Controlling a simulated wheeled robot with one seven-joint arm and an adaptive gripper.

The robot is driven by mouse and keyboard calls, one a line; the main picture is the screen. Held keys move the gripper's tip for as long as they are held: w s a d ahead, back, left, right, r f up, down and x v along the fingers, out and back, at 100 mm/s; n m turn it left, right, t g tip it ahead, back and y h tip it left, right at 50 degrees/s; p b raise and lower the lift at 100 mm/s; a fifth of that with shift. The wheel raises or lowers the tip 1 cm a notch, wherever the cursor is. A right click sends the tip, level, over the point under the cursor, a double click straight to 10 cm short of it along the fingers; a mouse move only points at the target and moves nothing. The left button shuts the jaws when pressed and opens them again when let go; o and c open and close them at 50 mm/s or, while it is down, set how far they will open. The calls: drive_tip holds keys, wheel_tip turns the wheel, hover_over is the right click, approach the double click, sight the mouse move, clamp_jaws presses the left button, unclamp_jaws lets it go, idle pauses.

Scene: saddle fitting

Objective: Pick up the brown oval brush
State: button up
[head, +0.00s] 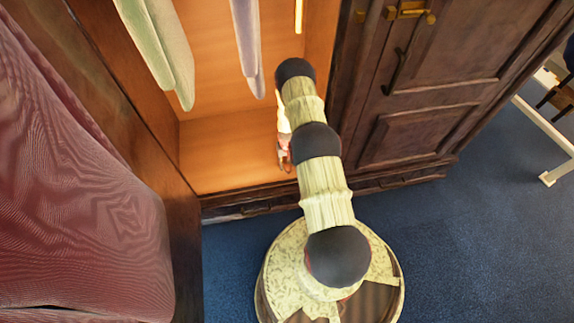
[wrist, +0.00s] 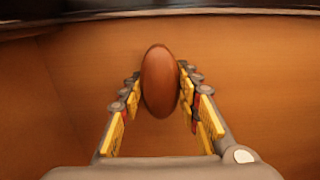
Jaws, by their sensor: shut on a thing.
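The brown oval brush (wrist: 160,80) is in the middle of the wrist view, a smooth reddish-brown oval seen from its rounded side. My gripper (wrist: 160,88) has one finger on each side of it, both touching it, and is shut on it. In the head view my gripper (head: 284,160) is partly hidden by my arm and is low inside the open wardrobe, near its front edge. The brush cannot be made out in the head view. Whether the brush touches the wardrobe floor is unclear.
The open wardrobe has a bare orange-brown wooden floor (head: 222,158). Green (head: 160,50) and grey (head: 247,45) garments hang above it. A dark wooden door (head: 425,90) stands to the right, and a red cloth (head: 70,190) is at the left. Blue carpet (head: 480,230) lies in front.

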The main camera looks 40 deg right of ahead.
drive_tip(key=shift+r+p, duration=0.2)
drive_tip(key=shift+p, duration=0.1)
drive_tip(key=shift+r, duration=0.2)
wheel_tip(320, 180, up, 4)
drive_tip(key=shift+w+f+p, duration=0.1)
drive_tip(key=shift+p, duration=1.15)
drive_tip(key=s+a+r+p, duration=0.1)
drive_tip(key=s+r+p, duration=0.1)
drive_tip(key=s+r, duration=0.2)
drive_tip(key=s+a+r+p, duration=0.2)
drive_tip(key=s+r, duration=0.3)
drive_tip(key=s, duration=0.4)
drive_tip(key=shift+s+a+p, duration=0.15)
drive_tip(key=shift+s+p, duration=0.25)
drive_tip(key=o, duration=0.8)
drive_tip(key=c, duration=0.5)
